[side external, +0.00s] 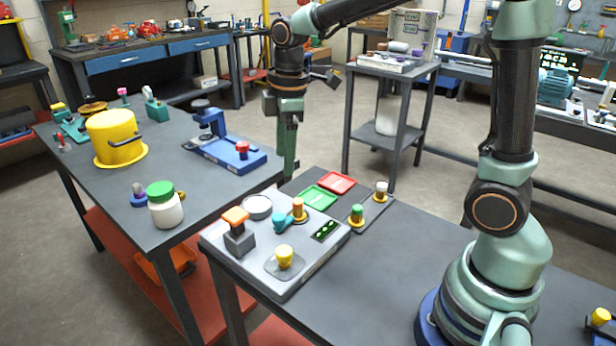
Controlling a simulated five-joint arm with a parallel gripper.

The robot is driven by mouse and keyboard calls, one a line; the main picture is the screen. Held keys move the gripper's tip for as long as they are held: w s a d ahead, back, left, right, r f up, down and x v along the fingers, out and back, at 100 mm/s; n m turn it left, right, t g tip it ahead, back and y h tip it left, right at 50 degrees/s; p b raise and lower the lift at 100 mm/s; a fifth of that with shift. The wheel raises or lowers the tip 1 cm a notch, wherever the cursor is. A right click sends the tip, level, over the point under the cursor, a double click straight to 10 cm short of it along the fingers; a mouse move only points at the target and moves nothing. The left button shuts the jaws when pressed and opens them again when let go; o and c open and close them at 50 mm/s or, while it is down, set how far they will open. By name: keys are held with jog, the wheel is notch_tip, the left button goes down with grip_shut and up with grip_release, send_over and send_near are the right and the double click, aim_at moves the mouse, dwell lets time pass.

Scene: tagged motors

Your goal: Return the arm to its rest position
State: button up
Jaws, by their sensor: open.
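My gripper (284,160) hangs from my raised arm, pointing down, over the gap behind the near table and right of the left table. Its jaws are open and nothing shows between them. One long green finger faces the camera, and the other is mostly hidden. The arm reaches from its base at the right of the near table up and across the top of the picture to the left. The gripper is apart from the objects on both tables.
A grey panel (313,272) with several knobs lies on the near table, with a green tray (320,198) and a red tray (337,182) behind it. The left table holds a yellow pot (112,138), a green-lidded jar (165,210) and a blue device (215,150). The near table's middle is clear.

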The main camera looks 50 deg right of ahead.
jog(key=s+d+r+m+t, duration=0.1)
jog(key=s+r+m+t, duration=0.2)
jog(key=s+m, duration=0.8)
jog(key=shift+d+r+t, duration=0.3)
jog(key=shift+t, duration=0.4)
jog(key=shift+o, duration=0.3)
